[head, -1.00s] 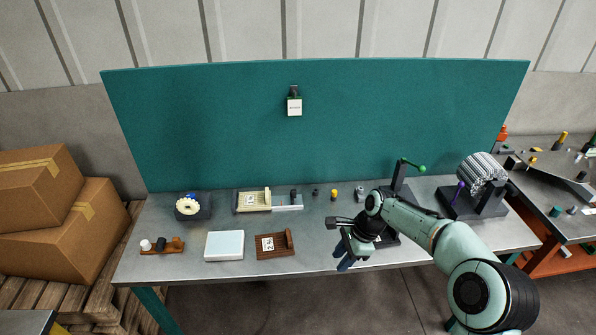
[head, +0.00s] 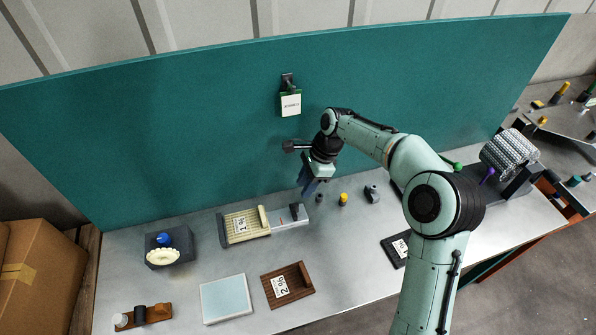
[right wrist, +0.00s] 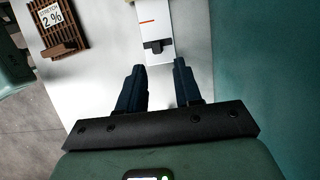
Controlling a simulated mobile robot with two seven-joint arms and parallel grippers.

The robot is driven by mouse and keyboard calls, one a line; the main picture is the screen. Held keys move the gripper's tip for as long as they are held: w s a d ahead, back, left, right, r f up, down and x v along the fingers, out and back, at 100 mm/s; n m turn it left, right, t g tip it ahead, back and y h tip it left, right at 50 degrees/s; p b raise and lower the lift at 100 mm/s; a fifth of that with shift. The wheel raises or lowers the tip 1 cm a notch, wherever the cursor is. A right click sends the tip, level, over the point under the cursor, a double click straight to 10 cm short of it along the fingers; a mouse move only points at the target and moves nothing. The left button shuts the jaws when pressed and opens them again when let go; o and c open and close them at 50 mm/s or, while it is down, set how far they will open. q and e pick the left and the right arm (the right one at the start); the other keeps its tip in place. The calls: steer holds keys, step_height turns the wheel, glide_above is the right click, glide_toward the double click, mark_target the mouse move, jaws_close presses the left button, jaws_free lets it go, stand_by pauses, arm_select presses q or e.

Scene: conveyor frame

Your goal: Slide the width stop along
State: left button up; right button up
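A beige slatted unit (head: 244,224) with a number card lies at the back of the bench. A pale grey rail (head: 284,220) extends from its right side and carries a small black block (head: 295,211), which looks like the width stop. The rail (right wrist: 152,20), with an orange line, and the black block (right wrist: 157,46) also show in the right wrist view. My right gripper (head: 309,188) points down, above and close to the block. In the wrist view its two dark fingers (right wrist: 160,90) are apart with nothing between them. My left gripper is out of view.
A brown slatted tray (head: 295,283) and a pale blue-topped box (head: 226,298) lie in front. A yellow-topped peg (head: 343,199) and a grey fitting (head: 372,193) stand to the right. A green back panel (head: 200,130) rises behind the bench.

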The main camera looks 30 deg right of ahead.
mark_target(296, 204)
steer(key=b+x, duration=0.4)
steer(key=x, duration=0.1)
steer(key=shift+s+f, duration=0.25)
steer(key=shift+f, duration=0.05)
steer(key=shift+a+f, duration=0.25)
steer(key=shift+f, duration=0.05)
steer(key=shift+w+a+f, duration=0.15)
steer(key=shift+a+f, duration=0.05)
steer(key=shift+f, duration=0.4)
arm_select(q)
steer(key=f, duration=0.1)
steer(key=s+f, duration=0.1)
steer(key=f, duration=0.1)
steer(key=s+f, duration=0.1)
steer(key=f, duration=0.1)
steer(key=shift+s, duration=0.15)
arm_select(e)
jaws_close()
